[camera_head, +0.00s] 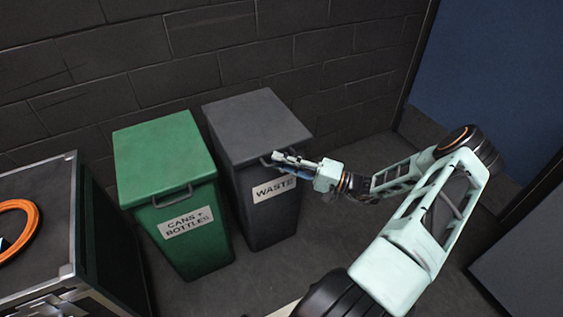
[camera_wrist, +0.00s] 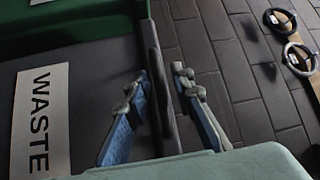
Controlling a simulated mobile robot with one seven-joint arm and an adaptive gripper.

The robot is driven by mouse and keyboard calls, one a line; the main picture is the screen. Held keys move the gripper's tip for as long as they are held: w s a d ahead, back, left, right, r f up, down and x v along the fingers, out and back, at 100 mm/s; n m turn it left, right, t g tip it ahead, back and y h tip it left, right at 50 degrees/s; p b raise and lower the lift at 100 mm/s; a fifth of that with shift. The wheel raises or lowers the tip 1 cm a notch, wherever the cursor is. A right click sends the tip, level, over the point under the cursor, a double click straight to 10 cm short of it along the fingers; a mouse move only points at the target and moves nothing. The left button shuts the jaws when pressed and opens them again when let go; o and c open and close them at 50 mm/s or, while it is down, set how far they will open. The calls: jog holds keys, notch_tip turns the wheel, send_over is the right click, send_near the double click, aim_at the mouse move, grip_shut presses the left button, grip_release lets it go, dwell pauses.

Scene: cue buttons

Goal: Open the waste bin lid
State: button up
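The grey waste bin (camera_head: 268,215) stands against the wall, with a white WASTE label (camera_head: 273,188) on its front. Its lid (camera_head: 255,122) lies flat and shut, with a handle (camera_head: 265,161) at the front edge. My gripper (camera_head: 279,158) is at that front edge, just right of the handle's visible end. In the wrist view the two fingers (camera_wrist: 162,82) are apart, one on each side of a dark bar (camera_wrist: 154,55) at the lid's front. I cannot tell whether this bar is the handle or the lid's rim, or whether the fingers touch it.
A green cans and bottles bin (camera_head: 165,160) stands close on the left, lid shut. A black case (camera_head: 30,185) with an orange ring (camera_head: 15,215) on it is at far left. A brick wall (camera_head: 200,40) is behind. Floor is free right of the waste bin.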

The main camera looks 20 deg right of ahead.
grip_shut()
